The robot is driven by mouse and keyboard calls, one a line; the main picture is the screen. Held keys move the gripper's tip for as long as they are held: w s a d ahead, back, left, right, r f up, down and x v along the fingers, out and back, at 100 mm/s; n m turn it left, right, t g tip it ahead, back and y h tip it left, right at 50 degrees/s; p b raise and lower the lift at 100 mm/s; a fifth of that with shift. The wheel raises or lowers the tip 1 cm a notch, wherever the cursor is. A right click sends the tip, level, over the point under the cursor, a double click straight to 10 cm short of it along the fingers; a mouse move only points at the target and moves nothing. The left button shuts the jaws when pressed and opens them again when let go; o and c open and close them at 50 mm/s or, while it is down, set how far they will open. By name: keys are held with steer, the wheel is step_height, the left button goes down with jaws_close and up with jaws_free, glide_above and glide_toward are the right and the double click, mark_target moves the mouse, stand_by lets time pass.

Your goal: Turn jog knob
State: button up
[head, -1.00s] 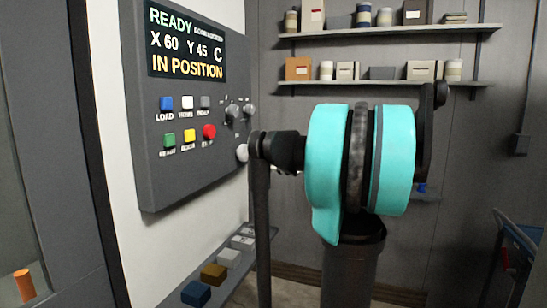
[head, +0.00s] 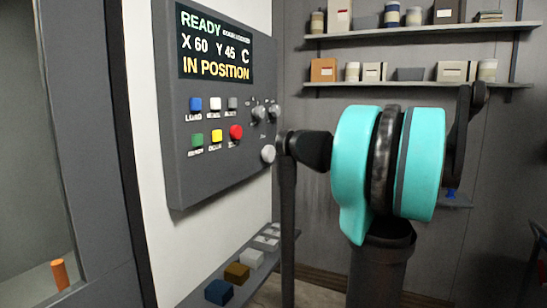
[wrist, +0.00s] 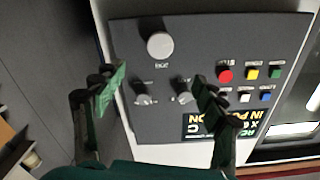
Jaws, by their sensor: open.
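The jog knob (wrist: 159,45) is a large round light-grey knob on the dark control panel (wrist: 205,55). In the wrist view, which shows the panel upside down, it is beyond and between my fingers, with a label by it too blurred to read surely. It also shows in the head view (head: 268,154) at the panel's lower right, just left of my arm's end. My gripper (wrist: 160,88) is open and empty, its green-tipped fingers spread apart. Two smaller knobs (wrist: 142,92) (wrist: 182,91) appear between or behind the fingertips, partly covered by them. I see no finger touching the jog knob.
Coloured buttons, including a red one (head: 236,132), sit left of the knobs. The panel's screen (head: 215,43) reads READY and IN POSITION. A ledge with small blocks (head: 237,272) runs below the panel. Shelves (head: 420,86) hold boxes and jars on the back wall.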

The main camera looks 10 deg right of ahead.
steer(key=n, duration=0.2)
glide_toward(272, 155)
steer(key=shift+n, duration=0.4)
steer(key=x, duration=0.9)
steer(key=shift+a, duration=0.2)
steer(key=c, duration=1.1)
steer(key=shift+m, duration=0.9)
